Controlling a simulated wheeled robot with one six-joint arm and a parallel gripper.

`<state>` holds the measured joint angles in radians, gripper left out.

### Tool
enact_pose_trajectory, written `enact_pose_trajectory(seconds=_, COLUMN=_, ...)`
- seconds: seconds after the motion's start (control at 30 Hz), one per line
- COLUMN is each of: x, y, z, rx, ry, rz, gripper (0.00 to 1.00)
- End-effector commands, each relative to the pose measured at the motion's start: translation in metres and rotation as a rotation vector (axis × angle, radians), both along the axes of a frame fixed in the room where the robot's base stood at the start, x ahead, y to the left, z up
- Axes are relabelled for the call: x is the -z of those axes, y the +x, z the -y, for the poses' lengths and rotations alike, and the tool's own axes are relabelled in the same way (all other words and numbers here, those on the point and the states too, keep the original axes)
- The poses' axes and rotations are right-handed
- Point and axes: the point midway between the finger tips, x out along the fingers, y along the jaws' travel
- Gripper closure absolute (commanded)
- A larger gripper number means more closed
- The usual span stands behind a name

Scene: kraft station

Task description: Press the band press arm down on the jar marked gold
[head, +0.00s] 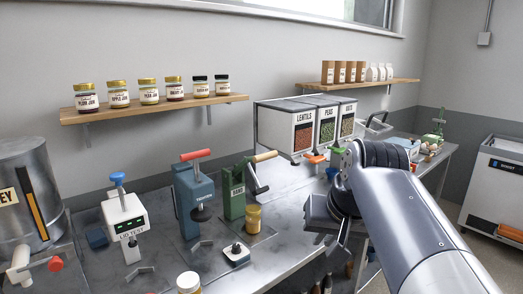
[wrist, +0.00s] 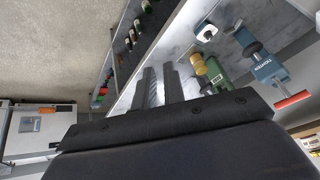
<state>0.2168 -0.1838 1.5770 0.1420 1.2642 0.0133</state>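The green band press (head: 234,190) stands on the bench in the middle of the head view. Its arm has a wooden handle (head: 265,156) raised at the upper right. A jar with gold-coloured contents or band (head: 253,219) stands upright at the press's base; its marking is too small to read. In the wrist view the jar (wrist: 197,63) and green press (wrist: 216,76) lie beyond the fingers. My gripper (head: 330,220) is right of the press, apart from it and the jar. Its two dark fingers (wrist: 160,86) are apart with nothing between them.
A blue press (head: 190,200) with a red handle stands left of the green press. A lid tester (head: 126,217) and a steel tank (head: 30,195) are farther left. Bins of lentils and peas (head: 303,132) stand behind.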

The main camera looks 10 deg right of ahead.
Motion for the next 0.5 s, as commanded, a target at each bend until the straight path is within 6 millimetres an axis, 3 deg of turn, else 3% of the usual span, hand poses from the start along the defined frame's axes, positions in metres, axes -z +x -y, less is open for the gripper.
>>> enact_pose_trajectory(seconds=0.03, x=-0.031, y=0.008, z=0.013, rx=0.014, ry=-0.027, rz=0.025, gripper=0.94)
enact_pose_trajectory(seconds=0.1, x=-0.064, y=0.014, z=0.028, rx=0.028, ry=-0.062, rz=0.049, gripper=0.99)
enact_pose_trajectory(seconds=0.2, x=-0.105, y=0.018, z=0.047, rx=0.049, ry=-0.107, rz=0.078, gripper=1.0)
enact_pose_trajectory(seconds=0.33, x=-0.142, y=0.018, z=0.064, rx=0.072, ry=-0.151, rz=0.102, gripper=1.0)
enact_pose_trajectory(seconds=0.5, x=-0.164, y=0.017, z=0.073, rx=0.087, ry=-0.176, rz=0.116, gripper=1.0)
